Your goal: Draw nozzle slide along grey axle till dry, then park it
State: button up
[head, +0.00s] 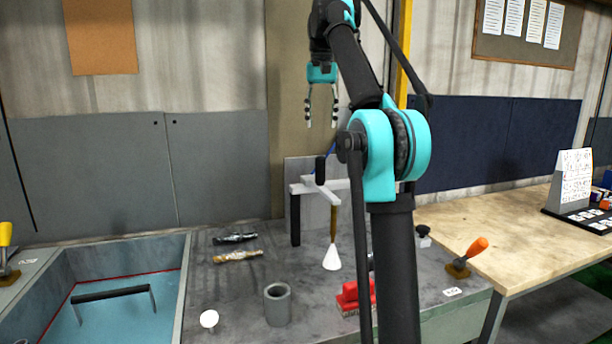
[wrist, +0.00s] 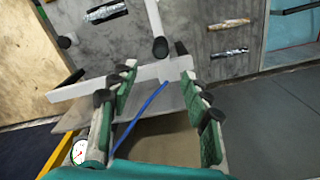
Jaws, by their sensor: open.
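My gripper (head: 321,122), teal with black-padded fingers, is open and empty, hanging above the nozzle slide. The slide is a white cross-shaped bar (head: 322,190) with a black upright grip (head: 320,168); a brass tube (head: 333,222) runs down to a white cone nozzle (head: 332,259). In the wrist view the white bar (wrist: 150,75) and black grip (wrist: 160,47) lie beyond my spread fingers (wrist: 155,100), apart from them. A silvery shaft with dark ends (wrist: 105,11) lies at the upper left there; I cannot tell whether it is the grey axle. My arm hides part of the bench.
A silvery piece (head: 235,238) and a brownish piece (head: 238,256) lie left of the nozzle. A grey cup (head: 278,305), white knob (head: 209,318) and red brush (head: 350,297) stand in front. A blue-floored tray (head: 115,315) is left, a wooden table (head: 520,215) right.

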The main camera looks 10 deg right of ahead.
aim_at(320, 185)
notch_tip(320, 185, down, 17)
jog(key=shift+a+f, duration=0.1)
jog(key=shift+f, duration=0.05)
dwell(0.6)
jog(key=shift+c, duration=0.5)
grip_shut()
